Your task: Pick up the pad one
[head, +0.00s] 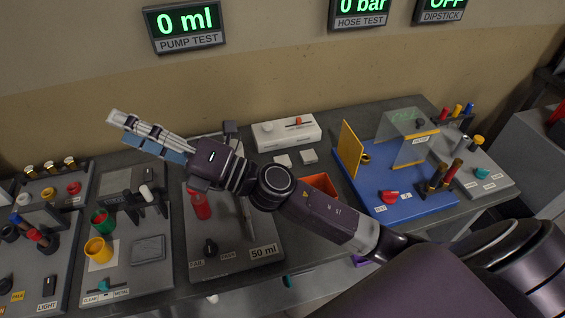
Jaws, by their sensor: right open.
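Two small white square pads lie on the grey table behind my arm, a left one (283,160) and a right one (309,156). I cannot tell which of them is pad one. My right arm reaches across the picture from the lower right. My right gripper (120,128) is open and empty, pointing left, in the air above the left part of the table, well to the left of both pads. My left gripper is not in view.
A white box (286,132) stands behind the pads. An orange bin (320,185) is partly hidden by my arm. A blue test station (395,203) with clear and yellow panels stands right. A yellow cup (98,249), a green cup (103,221) and a red cylinder (201,206) stand left.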

